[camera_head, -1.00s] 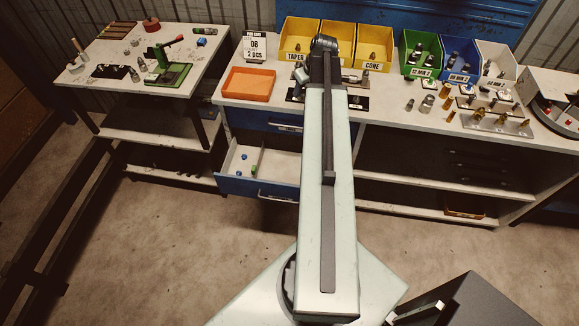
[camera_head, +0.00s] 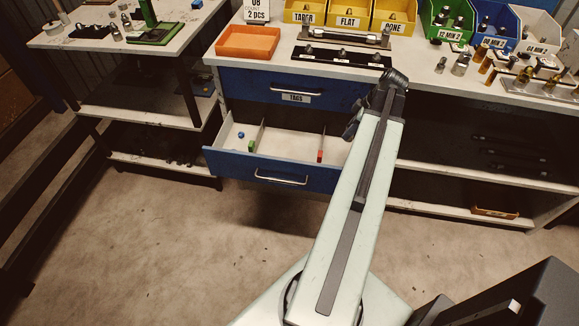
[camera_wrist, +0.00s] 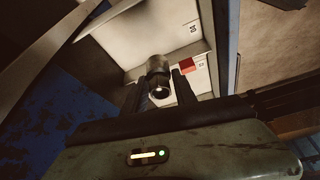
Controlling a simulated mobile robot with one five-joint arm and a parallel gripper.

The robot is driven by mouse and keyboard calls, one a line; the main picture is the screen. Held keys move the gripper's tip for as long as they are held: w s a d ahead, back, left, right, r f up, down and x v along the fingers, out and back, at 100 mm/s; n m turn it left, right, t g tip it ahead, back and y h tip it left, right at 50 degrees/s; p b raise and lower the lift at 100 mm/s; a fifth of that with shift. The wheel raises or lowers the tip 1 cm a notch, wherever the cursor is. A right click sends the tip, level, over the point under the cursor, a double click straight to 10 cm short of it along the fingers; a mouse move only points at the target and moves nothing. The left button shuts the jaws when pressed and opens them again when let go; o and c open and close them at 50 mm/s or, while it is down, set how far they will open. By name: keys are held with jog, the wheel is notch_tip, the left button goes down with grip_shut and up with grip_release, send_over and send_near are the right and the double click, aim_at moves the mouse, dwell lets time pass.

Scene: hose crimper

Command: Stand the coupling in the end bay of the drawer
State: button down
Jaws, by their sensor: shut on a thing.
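The open drawer (camera_head: 285,148) has a blue front, a white inside and dividers that split it into bays. My gripper (camera_head: 351,122) is at the drawer's right end in the head view, partly hidden by my arm. In the wrist view my gripper (camera_wrist: 160,80) is shut on the coupling (camera_wrist: 158,65), a dark metal cylinder with a round open end facing the camera. The drawer floor (camera_wrist: 178,30) shows behind it. The coupling cannot be made out in the head view, and I cannot tell whether it touches the drawer.
A blue block (camera_head: 240,135), a green block (camera_head: 252,146) and a red block (camera_head: 320,156) lie in the drawer. The red block (camera_wrist: 187,65) shows just right of the coupling in the wrist view. A shut drawer (camera_head: 270,90) is above. An orange tray (camera_head: 248,42) stands on the bench.

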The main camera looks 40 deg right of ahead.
jog(key=shift+m, duration=0.3)
jog(key=f+b, duration=0.4)
jog(key=f, duration=0.1)
jog(key=s+d+f+b, duration=0.1)
jog(key=f+b, duration=0.3)
jog(key=f, duration=0.1)
jog(key=s+f+b, duration=0.1)
jog(key=f+b, duration=0.3)
jog(key=shift+s+d+f, duration=0.2)
jog(key=shift+d+f, duration=0.05)
jog(key=shift+f, duration=0.15)
jog(key=shift+r, duration=0.25)
jog(key=shift+f, duration=0.2)
jog(key=c, duration=1)
grip_release()
